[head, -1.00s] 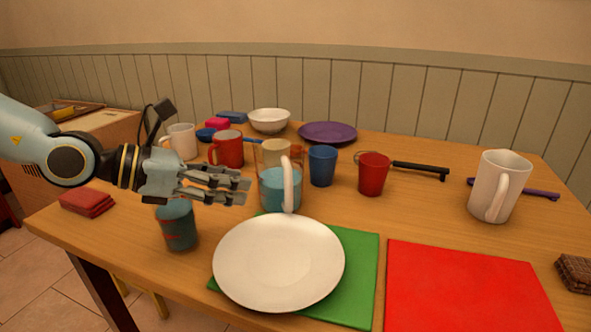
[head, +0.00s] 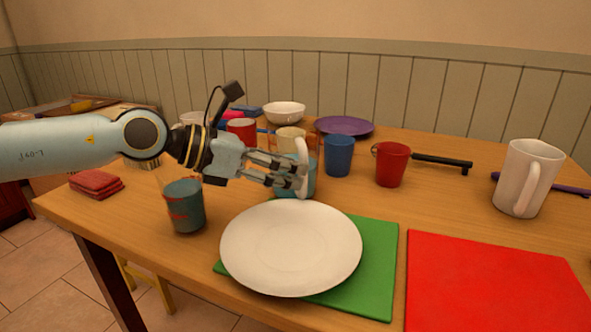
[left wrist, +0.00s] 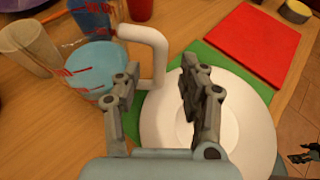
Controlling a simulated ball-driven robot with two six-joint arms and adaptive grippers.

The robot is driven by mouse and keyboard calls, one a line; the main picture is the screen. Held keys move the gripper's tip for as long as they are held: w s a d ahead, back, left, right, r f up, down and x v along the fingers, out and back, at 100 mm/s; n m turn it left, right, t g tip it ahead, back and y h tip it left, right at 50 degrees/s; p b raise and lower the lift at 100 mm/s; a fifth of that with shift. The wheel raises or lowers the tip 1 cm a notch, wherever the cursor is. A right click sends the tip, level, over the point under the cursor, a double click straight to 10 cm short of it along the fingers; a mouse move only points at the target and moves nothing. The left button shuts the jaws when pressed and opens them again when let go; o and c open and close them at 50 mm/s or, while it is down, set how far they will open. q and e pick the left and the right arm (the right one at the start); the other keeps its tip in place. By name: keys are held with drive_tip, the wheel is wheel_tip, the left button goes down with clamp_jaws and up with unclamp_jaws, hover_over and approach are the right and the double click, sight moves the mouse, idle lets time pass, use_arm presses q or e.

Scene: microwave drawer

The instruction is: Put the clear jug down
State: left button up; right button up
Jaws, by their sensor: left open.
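The clear jug (head: 310,188) stands upright on the table behind the white plate, with blue contents and a white handle. In the left wrist view the jug (left wrist: 92,68) shows red markings, and its handle comes toward the gap between my fingers. My left gripper (head: 298,180) is open at the handle, its fingers covering part of the jug in the head view. In the left wrist view my left gripper (left wrist: 160,88) has its fingers spread; contact with the handle is unclear. Part of what looks like my right gripper (left wrist: 303,156) shows at the lower right edge.
The white plate (head: 290,245) overlaps the green mat (head: 375,265), left of the red mat (head: 490,285). A blue cup (head: 338,156), red cup (head: 391,165) and white pitcher (head: 527,178) stand to the right. Bare table lies behind the red mat.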

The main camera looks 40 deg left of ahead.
sight(303, 193)
use_arm(q)
drive_tip(key=b+x, duration=0.1)
drive_tip(key=x, duration=0.1)
drive_tip(key=shift+w+d+f, duration=0.1)
drive_tip(key=shift+w+f, duration=0.15)
drive_tip(key=shift+w+d+f, duration=0.1)
drive_tip(key=shift+w+d, duration=0.05)
drive_tip(key=shift+w, duration=0.1)
drive_tip(key=shift+d, duration=0.1)
drive_tip(key=c, duration=0.8)
clamp_jaws()
drive_tip(key=shift+w, duration=0.1)
use_arm(e)
drive_tip(key=shift+s+a+f, duration=0.15)
drive_tip(key=shift+s+f, duration=0.4)
drive_tip(key=shift+f, duration=0.35)
